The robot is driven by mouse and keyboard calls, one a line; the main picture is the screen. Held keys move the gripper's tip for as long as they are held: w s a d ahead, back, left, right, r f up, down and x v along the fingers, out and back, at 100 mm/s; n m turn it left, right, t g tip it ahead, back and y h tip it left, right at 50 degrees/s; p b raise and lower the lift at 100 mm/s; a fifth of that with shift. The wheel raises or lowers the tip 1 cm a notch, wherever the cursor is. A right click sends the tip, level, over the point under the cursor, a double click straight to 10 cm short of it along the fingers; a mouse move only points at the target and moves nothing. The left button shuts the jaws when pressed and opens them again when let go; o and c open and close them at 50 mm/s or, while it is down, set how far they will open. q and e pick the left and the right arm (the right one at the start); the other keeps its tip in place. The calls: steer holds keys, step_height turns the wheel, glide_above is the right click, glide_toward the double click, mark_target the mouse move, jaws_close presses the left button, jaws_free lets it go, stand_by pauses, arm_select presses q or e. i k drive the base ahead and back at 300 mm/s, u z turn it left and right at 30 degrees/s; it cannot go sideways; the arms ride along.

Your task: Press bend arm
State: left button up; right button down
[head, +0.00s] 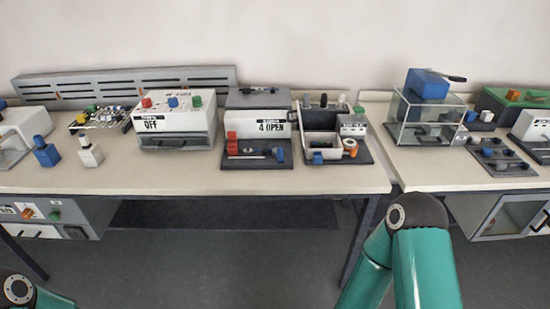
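I cannot tell for certain which part is the bend arm. A blue block (427,84) with a dark lever (446,76) sticking out to the right sits on top of a clear box (428,120) on the right bench. A green-topped device (515,105) at the far right also has a dark handle. A grey-lidded machine (258,124) reading "4 OPEN" stands on the left bench with a dark handle on its lid. Neither gripper is in view. Only teal links of my arms show, at bottom left and bottom right of centre, apart from the benches.
A white machine (176,120) reading "OFF", a tray station (331,135) and blue and white bottles stand on the left bench (200,180). A knobbed dark panel (494,156) lies on the right bench. A narrow gap separates the benches. The left bench's front strip is clear.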

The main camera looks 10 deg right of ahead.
mark_target(278, 151)
steer(key=u, duration=0.3)
steer(key=i, duration=1.1)
steer(key=z, duration=0.25)
